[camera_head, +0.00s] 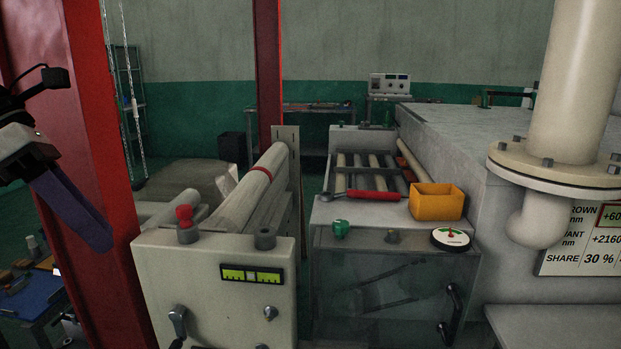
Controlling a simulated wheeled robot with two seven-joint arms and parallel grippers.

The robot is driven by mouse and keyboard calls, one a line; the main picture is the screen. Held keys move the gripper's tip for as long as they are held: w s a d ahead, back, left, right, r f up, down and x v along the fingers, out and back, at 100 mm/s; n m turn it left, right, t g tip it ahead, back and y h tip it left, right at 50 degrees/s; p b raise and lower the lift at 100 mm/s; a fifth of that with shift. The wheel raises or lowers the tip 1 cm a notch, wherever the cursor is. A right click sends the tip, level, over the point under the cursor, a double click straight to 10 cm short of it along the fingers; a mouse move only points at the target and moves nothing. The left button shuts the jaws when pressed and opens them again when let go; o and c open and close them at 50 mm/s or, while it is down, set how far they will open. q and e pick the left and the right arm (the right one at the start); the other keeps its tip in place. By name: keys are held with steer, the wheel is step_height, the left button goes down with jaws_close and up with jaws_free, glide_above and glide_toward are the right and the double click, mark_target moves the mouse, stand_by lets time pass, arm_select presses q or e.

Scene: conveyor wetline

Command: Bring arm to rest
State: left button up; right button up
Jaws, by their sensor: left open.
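My left gripper (72,210) hangs at the left edge in the head view, in front of the red post. A long dark purple finger points down and right, and the black and white wrist is partly cut off by the frame edge. It is open, holds nothing that I can see, and is apart from the machines. My right gripper is not in view.
A red post (98,150) stands behind the left gripper. A pale roller machine (215,285) with a red knob is at centre. Right of it, a rack bears a yellow bin (436,203), a red-handled tool (374,195) and a dial gauge (451,238). A thick pipe (575,80) stands far right.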

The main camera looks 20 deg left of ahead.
arm_select(q)
steer(key=w+d+f+m+g+h, duration=0.1)
steer(key=d+f+h, duration=0.5)
steer(key=d+h, duration=0.15)
steer(key=w+d+f+g+h, duration=0.1)
steer(key=d+f+h, duration=0.5)
steer(key=d, duration=0.3)
steer(key=w+a+f+n+t+y, duration=0.1)
steer(key=w+f+n+t+y, duration=0.55)
steer(key=n+t, duration=1.2)
steer(key=s+a+f+n+g+y, duration=0.1)
steer(key=a+f+n+g+y, duration=0.2)
steer(key=f+n, duration=0.6)
steer(key=s+a+f+n+g+y, duration=0.15)
steer(key=f+n+y, duration=0.35)
steer(key=f, duration=0.7)
steer(key=s+d+f+n+g+y, duration=0.15)
steer(key=s+f+n+g, duration=0.4)
steer(key=s+f, duration=0.85)
steer(key=d+n, duration=0.3)
steer(key=d, duration=0.9)
steer(key=shift+s+n+g, duration=0.2)
steer(key=shift+n+g, duration=0.1)
steer(key=shift+g, duration=0.05)
